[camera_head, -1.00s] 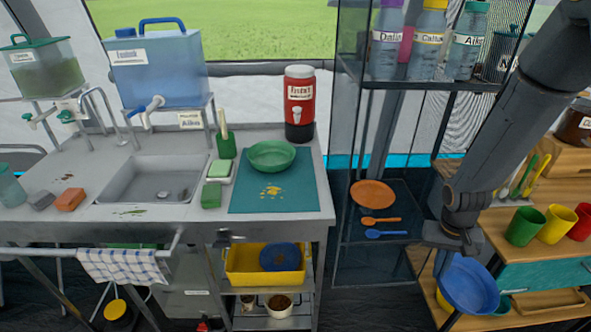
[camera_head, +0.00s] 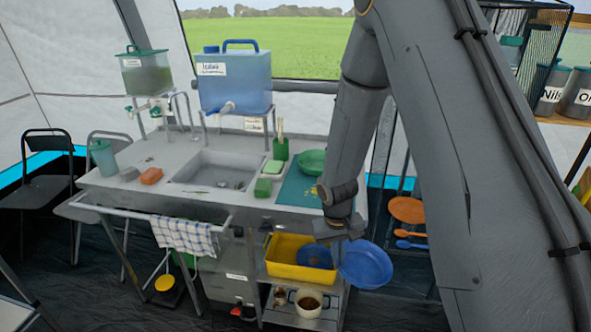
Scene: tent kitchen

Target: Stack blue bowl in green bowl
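The blue bowl (camera_head: 367,266) hangs tilted beneath my gripper (camera_head: 343,238), in front of the sink counter's right end and below its top. My gripper is shut on the bowl's rim; the fingertips are small and partly hidden. The green bowl (camera_head: 311,160) sits upright on the teal mat (camera_head: 297,193) on the counter, above and left of my gripper. My arm hides the right part of the mat and borders the green bowl's right side.
The counter's front edge and towel rail (camera_head: 150,212) lie left of my gripper. A yellow tub (camera_head: 283,268) holding a blue round item stands on the shelf below. Orange plate (camera_head: 407,210) stands right.

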